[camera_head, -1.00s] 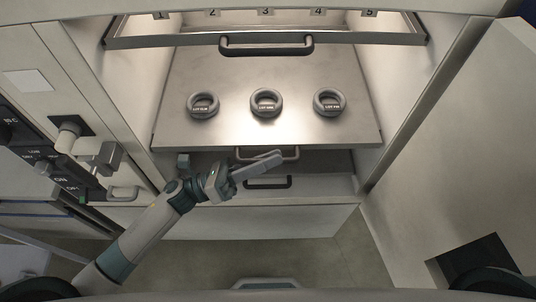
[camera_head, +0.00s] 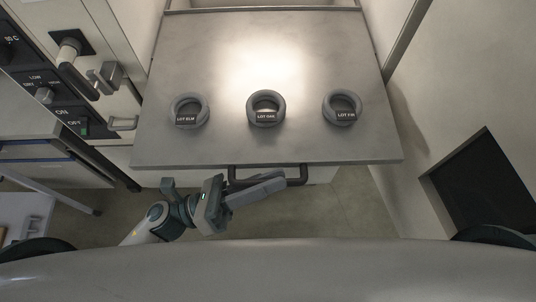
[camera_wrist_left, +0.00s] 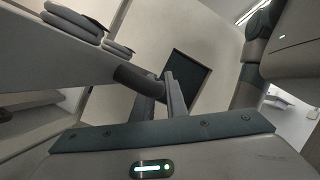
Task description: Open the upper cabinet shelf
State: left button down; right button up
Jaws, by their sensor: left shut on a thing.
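The metal shelf (camera_head: 225,65) is pulled out towards me and fills the middle of the head view. It carries three grey cable rings labelled LOT ELM (camera_head: 189,111), LOT OAK (camera_head: 266,108) and LOT FIR (camera_head: 342,107). A dark handle (camera_head: 236,176) runs along the shelf's front edge. My left gripper (camera_head: 284,181) is shut on this handle; the wrist view shows the dark bar (camera_wrist_left: 136,77) between its fingers. The fingers hide part of the handle. My right gripper is not in view.
A control panel (camera_head: 40,75) with knobs and a latch (camera_head: 106,78) is on the left. A dark square opening (camera_head: 490,185) is in the right wall. Bare floor (camera_head: 345,215) lies below the shelf's front edge.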

pick_arm(q)
jog(key=shift+s, duration=1.25)
jog(key=c, duration=2)
grip_release()
jog(key=shift+c, duration=0.2)
jog(key=shift+a+f, duration=0.1)
jog(key=shift+a, duration=0.05)
